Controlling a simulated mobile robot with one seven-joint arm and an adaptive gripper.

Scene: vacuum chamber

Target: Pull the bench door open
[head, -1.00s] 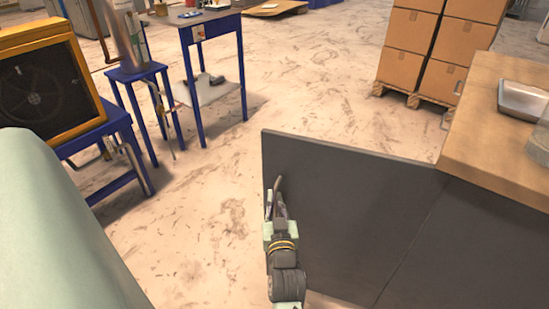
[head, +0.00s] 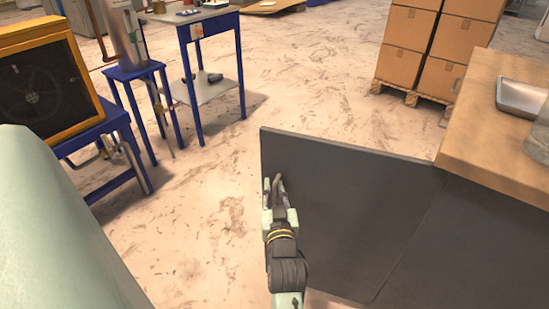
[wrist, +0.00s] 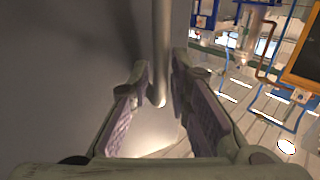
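The bench door (head: 345,215) is a flat dark grey panel. In the head view it stands swung out to the left from the corner of the bench (head: 490,130), clearly open. A thin bar handle (head: 276,183) sits near its free left edge, and also shows in the wrist view (wrist: 161,50). My gripper (head: 280,196) is at this handle, in front of the door's face. In the wrist view my gripper (wrist: 160,88) has its two fingers apart, one on each side of the bar, with small gaps visible. Contact with the bar cannot be told for certain.
A metal tray (head: 522,97) lies on the wooden bench top. Stacked cardboard boxes (head: 415,45) stand on a pallet at the back right. Blue tables (head: 210,25) and an orange-framed unit (head: 45,75) stand at left. The floor beyond the door is clear.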

